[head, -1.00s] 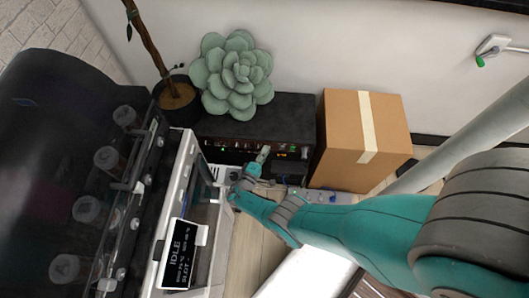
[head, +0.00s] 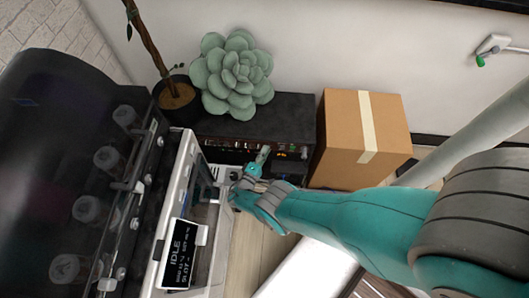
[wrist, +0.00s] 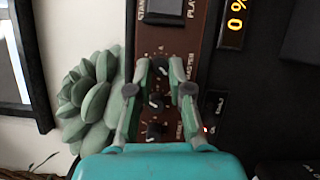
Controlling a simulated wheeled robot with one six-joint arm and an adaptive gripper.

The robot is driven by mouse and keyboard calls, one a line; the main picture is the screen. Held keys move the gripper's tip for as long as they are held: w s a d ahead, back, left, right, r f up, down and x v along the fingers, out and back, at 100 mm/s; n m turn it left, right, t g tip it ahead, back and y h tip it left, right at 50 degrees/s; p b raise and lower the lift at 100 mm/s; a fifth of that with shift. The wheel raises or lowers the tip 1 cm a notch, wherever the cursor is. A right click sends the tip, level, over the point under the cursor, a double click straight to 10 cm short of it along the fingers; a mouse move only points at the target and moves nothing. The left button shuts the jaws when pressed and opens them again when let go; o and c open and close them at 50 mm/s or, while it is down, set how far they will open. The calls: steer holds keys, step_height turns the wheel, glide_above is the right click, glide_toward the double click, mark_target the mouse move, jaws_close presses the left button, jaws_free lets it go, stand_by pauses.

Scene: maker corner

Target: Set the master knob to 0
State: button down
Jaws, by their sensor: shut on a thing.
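The master knob (wrist: 160,64) is the top one of a row of small dark knobs on a brown panel (wrist: 203,60) in the wrist view. Lettering that seems to read MASTER runs beside it. My gripper (wrist: 160,68) has its fingertips closed on either side of this knob. Further knobs (wrist: 155,100) show below, between the fingers. A small display (wrist: 236,20) at the top reads 0 % in orange. In the head view my gripper (head: 262,157) reaches the front of the black unit (head: 285,118); the knob itself is hidden there.
A succulent (head: 235,77) sits on the unit's top, with a potted plant (head: 178,95) to its left. A cardboard box (head: 340,140) stands right of the unit. A machine (head: 190,215) with an IDLE screen stands at left, close to my gripper.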

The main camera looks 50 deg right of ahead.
mark_target(268, 142)
steer(key=c, duration=1.3)
jaws_free()
steer(key=shift+c, duration=0.2)
steer(key=shift+r, duration=0.2)
steer(key=shift+o, duration=0.5)
steer(key=shift+w+r, duration=0.1)
steer(key=shift+r, duration=1.25)
steer(key=o, duration=0.4)
steer(key=shift+r, duration=1.85)
steer(key=c, duration=0.5)
steer(key=shift+r, duration=1.65)
